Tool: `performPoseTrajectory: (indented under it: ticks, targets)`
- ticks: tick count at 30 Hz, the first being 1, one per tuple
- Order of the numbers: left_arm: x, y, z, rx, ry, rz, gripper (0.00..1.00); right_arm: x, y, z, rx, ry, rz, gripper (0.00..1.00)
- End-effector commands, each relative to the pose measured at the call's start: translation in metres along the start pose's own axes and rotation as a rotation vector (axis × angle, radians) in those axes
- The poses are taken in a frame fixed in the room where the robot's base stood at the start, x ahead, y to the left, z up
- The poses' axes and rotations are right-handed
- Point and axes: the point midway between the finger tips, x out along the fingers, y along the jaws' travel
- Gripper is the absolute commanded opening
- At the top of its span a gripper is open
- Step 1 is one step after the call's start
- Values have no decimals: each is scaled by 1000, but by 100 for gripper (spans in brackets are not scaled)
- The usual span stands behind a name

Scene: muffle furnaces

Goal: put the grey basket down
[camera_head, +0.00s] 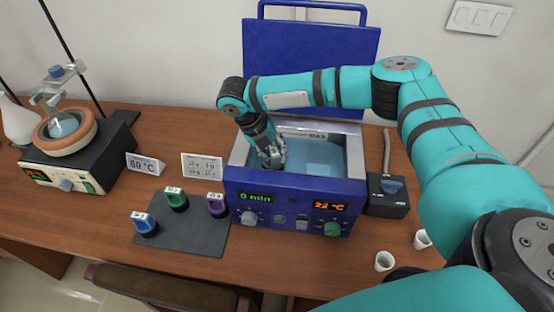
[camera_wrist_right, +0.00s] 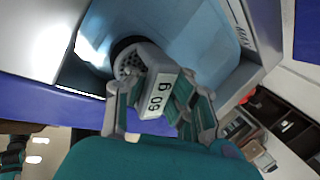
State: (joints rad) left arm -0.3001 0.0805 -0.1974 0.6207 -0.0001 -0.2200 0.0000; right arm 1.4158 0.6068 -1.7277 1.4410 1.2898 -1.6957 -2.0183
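My right gripper (camera_head: 272,158) reaches down into the open tub of the blue bath (camera_head: 290,187) in the head view. In the right wrist view my right gripper (camera_wrist_right: 160,95) has its fingers on both sides of the basket's labelled part and looks shut on it. The basket is inside the tub, over the light blue water. Whether its bottom touches the tub floor is hidden. In the head view the gripper mostly covers the basket. My left gripper is not in view.
The bath's blue lid (camera_head: 310,55) stands open behind it. A black box (camera_head: 387,197) is right of the bath.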

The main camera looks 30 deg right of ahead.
Motion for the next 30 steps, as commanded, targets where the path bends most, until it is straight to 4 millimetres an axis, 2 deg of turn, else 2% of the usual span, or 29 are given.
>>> performPoseTrajectory:
  ticks: [9,21,29,30]
  targets:
    - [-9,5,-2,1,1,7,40,34,15,-1,0,1,0,0]
    - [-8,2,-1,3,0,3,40,38,17,0,0,0,0,0]
    - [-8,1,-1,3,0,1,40,38,17,0,0,0,0,33]
    - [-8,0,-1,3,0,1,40,38,17,0,0,0,0,33]
